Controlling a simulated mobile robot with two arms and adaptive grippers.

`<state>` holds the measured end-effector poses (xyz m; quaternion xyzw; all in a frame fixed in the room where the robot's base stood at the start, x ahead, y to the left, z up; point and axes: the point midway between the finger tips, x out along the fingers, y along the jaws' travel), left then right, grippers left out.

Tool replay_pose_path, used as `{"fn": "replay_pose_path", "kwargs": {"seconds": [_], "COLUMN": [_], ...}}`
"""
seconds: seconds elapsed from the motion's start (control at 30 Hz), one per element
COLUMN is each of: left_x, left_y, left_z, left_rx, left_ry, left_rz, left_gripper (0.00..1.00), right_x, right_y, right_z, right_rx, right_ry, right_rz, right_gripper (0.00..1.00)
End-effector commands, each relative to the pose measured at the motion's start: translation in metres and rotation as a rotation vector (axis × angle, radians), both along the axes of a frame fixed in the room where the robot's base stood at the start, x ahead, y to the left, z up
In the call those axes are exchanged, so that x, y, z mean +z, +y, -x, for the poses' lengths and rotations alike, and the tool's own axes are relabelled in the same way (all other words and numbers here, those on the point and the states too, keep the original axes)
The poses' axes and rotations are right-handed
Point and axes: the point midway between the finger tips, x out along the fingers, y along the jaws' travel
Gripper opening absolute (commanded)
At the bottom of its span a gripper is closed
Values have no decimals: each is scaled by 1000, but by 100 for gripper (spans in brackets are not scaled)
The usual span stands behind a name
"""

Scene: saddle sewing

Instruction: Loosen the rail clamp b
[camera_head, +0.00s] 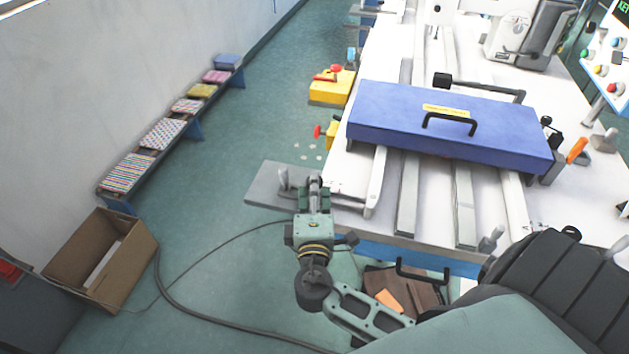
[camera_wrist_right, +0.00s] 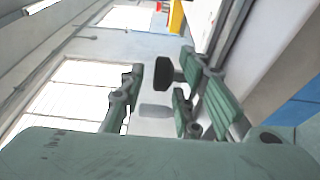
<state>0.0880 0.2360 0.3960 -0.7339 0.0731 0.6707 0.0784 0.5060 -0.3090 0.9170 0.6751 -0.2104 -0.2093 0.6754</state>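My right gripper (camera_head: 316,184) is at the left front corner of the white table, pointing away from me. In the right wrist view its fingers (camera_wrist_right: 160,98) stand apart. A dark knob (camera_wrist_right: 163,73) shows between or just beyond them; I cannot tell whether they touch it. A grey lever (camera_head: 283,179) stands just left of the gripper on a grey plate. Another grey lever (camera_head: 490,239) stands at the table's front edge, further right. No label shows which is rail clamp b, and the gripper hides part of that corner. My left gripper is not in view.
A blue cover with a black handle (camera_head: 448,122) lies across the rails (camera_head: 408,195) on the white table. An orange-handled tool (camera_head: 577,150) is at the right. A cardboard box (camera_head: 100,262) and a bench of coloured pads (camera_head: 160,134) stand left. Green floor between is mostly clear, with a cable.

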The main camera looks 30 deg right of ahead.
Motion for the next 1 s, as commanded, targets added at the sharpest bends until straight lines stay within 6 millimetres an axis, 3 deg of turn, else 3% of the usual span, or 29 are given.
{"fn": "replay_pose_path", "kwargs": {"seconds": [0.2,0.4,1.0], "left_x": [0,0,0], "left_y": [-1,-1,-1], "left_z": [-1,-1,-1], "left_rx": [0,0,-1], "left_ry": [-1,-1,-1], "left_rz": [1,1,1], "left_gripper": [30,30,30], "right_x": [-1,0,1], "right_y": [28,45,52], "right_z": [41,66,75], "right_rx": [1,0,0], "right_ry": [2,0,-2], "right_rz": [-2,0,0], "right_gripper": [30,30,30]}}
